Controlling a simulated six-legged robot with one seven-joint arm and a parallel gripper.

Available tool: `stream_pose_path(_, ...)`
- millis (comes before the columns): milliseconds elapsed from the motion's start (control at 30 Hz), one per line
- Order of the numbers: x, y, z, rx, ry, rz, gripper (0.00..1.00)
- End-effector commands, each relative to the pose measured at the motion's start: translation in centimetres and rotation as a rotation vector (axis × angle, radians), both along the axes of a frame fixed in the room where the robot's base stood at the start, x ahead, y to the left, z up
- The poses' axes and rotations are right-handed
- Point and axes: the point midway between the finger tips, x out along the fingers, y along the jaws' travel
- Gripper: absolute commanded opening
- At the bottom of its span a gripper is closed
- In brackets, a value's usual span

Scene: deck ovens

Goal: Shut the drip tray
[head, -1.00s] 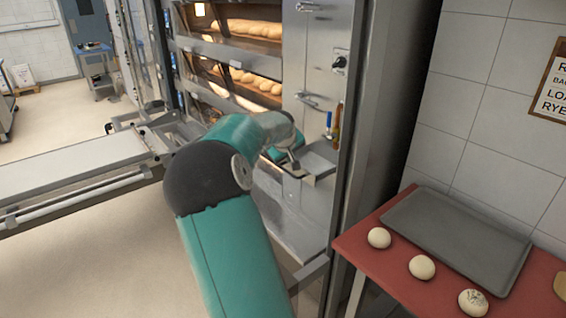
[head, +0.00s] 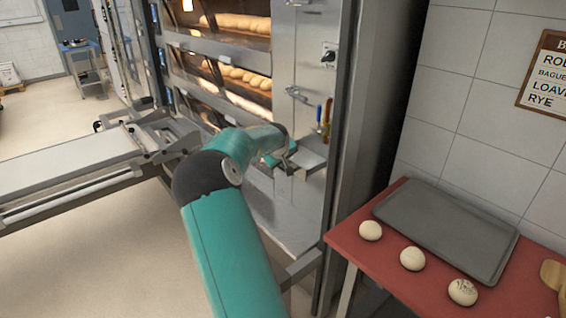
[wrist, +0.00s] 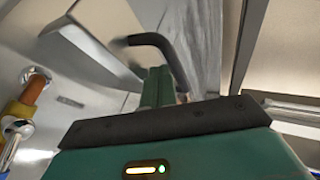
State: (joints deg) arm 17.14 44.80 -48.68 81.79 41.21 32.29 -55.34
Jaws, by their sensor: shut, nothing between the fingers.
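The drip tray (head: 311,161) is a small grey metal tray at the lower right of the oven front, below the valves. It stands out a little from the front panel. My gripper (head: 288,153) is at the tray's left front edge in the head view; the arm partly hides the contact, so I cannot tell whether they touch. In the wrist view my gripper (wrist: 160,85) is shut and empty. A black bent handle (wrist: 155,42) shows just beyond the fingers there, in front of grey metal.
Valves with blue and orange handles (head: 323,118) are just above the tray. A red table (head: 345,235) with a grey baking sheet (head: 445,232) and dough balls (head: 412,257) stands at right. A long metal loader (head: 80,170) reaches out at left.

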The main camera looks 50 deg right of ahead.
Motion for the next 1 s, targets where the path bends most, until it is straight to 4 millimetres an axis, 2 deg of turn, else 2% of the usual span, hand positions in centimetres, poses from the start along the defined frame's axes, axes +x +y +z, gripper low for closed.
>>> stream_pose_path(167,-0.4,-1.4,0.0,0.0,0.0,-0.002,0.0)
stream_pose_path(400,-1.2,-5.2,0.0,-0.001,-0.001,-0.002,0.0)
stream_pose_path(567,-1.7,-7.1,0.0,0.0,-0.001,-0.002,0.0)
stream_pose_path(1000,-1.8,-7.7,0.0,0.0,-0.001,-0.001,0.0)
